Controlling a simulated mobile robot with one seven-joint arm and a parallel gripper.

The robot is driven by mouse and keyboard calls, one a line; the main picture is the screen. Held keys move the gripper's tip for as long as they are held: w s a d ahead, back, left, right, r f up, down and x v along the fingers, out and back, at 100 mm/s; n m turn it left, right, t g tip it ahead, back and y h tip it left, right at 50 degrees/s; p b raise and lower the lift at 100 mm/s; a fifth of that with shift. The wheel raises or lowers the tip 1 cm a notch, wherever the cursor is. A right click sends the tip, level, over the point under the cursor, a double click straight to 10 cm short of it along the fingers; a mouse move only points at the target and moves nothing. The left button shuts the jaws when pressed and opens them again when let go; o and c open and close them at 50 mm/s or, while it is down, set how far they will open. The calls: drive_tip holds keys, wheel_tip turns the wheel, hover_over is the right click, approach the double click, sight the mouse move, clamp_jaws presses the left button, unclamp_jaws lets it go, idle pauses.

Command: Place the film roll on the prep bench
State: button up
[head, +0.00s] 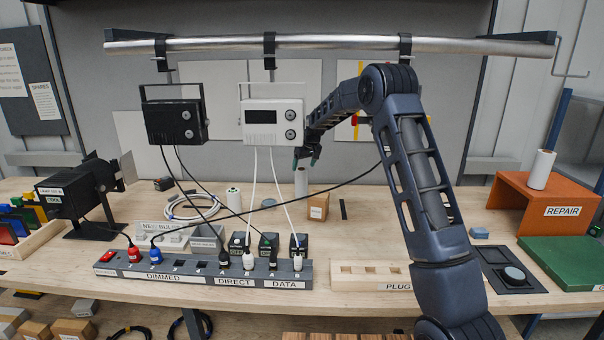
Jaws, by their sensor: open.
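The wooden bench (360,235) fills the middle of the view; no label on it reads prep. No label marks the film roll. A white upright roll (301,183) stands on the bench under my gripper, and a second one (541,170) stands on the orange REPAIR stand. A shorter white cylinder (234,199) stands further left. My gripper (306,160) is open and points down just above the top of the first roll. Its fingers look small and dark, and I cannot tell whether they touch the roll.
A cardboard box (319,206) stands right beside the roll below my gripper. Black and white cables hang from two hung units (273,124) to the power strip (205,270) in front. The orange REPAIR stand (560,210) is at the right. Bare wood lies right of the box.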

drive_tip(key=shift+v, duration=1.9)
